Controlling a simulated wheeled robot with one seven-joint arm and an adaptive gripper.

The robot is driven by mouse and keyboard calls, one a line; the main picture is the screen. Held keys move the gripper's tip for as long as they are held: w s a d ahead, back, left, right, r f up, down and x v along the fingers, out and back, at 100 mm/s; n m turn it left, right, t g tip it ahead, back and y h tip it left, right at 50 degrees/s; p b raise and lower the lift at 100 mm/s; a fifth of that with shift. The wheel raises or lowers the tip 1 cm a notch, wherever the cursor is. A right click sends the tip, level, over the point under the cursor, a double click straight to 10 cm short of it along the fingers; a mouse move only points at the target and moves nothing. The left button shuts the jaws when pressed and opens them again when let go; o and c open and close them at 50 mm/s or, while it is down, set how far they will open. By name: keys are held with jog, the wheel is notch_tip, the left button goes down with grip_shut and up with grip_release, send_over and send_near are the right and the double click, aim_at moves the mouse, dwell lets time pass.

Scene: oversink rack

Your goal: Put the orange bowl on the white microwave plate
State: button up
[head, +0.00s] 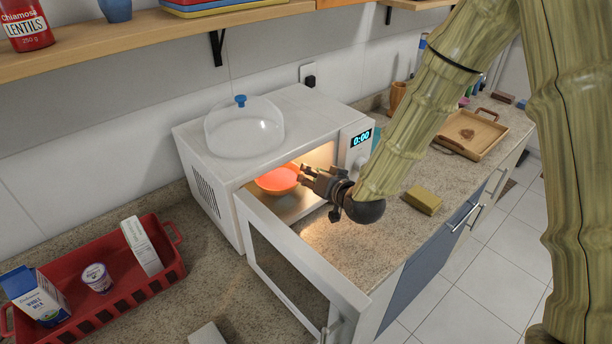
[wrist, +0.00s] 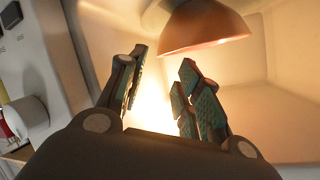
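The orange bowl (head: 277,180) is inside the lit microwave, upright, near the open front. In the wrist view, which looks upside down, the bowl (wrist: 205,30) is just past my fingertips. My gripper (head: 306,174) reaches into the microwave opening from the right. Its fingers (wrist: 163,60) are apart with nothing between them. A pale curved edge (wrist: 155,14) beside the bowl's base may be the white microwave plate. Most of it is hidden, and I cannot tell whether the bowl rests on it.
The microwave door (head: 290,265) stands open toward the front. A clear dome lid (head: 244,127) sits on the microwave. A red rack (head: 110,285) with cartons and a cup is at left. A yellow sponge (head: 422,200) and wooden tray (head: 472,134) lie on the right counter.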

jog(key=shift+b+v, duration=0.3)
jog(key=shift+v, duration=1.6)
